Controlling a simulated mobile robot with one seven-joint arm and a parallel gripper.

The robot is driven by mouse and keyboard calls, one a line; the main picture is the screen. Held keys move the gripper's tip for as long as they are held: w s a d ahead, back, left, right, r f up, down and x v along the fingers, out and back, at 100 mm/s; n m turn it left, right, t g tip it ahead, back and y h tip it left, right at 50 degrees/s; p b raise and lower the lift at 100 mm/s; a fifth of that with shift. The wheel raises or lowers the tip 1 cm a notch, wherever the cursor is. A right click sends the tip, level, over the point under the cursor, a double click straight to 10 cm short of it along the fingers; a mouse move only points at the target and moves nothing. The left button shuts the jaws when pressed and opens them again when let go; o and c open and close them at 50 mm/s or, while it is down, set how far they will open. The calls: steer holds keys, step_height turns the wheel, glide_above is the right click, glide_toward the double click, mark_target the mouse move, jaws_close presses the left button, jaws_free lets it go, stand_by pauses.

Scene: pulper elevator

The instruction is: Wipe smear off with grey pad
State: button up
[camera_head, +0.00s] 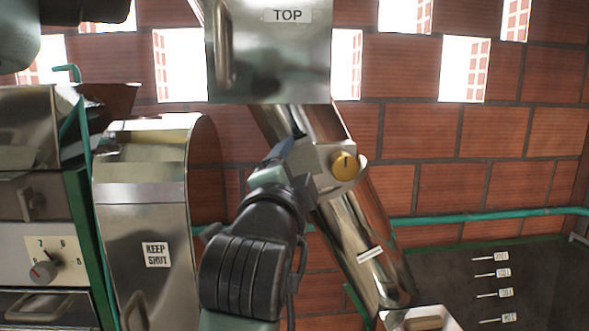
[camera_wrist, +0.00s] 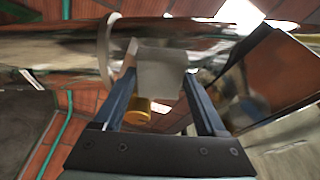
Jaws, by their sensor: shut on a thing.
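My gripper (camera_head: 296,160) is raised in front of the slanted shiny metal tube (camera_head: 362,215) in the head view. In the wrist view its two blue fingers (camera_wrist: 165,85) stand apart, shut on a pale grey block that looks like the grey pad (camera_wrist: 162,72). The block lies close to the tube, which runs across the top of the wrist view (camera_wrist: 65,50); whether they touch is unclear. A grey fitting with a brass knob (camera_head: 343,165) is on the tube just right of my gripper. I cannot pick out the smear.
A metal box labelled TOP (camera_head: 275,60) sits above my gripper. A rounded metal housing marked KEEP SHUT (camera_head: 140,220) and a dial panel (camera_head: 45,262) stand at left. A dark board with small tags (camera_head: 540,285) is at lower right. A green pipe (camera_head: 480,216) crosses the brick wall.

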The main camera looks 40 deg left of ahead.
steer(key=shift+f+b, duration=0.3)
steer(key=shift+f, duration=0.35)
steer(key=s+d, duration=0.3)
steer(key=shift+s+d, duration=0.1)
steer(key=shift+d, duration=0.25)
steer(key=shift+r, duration=0.1)
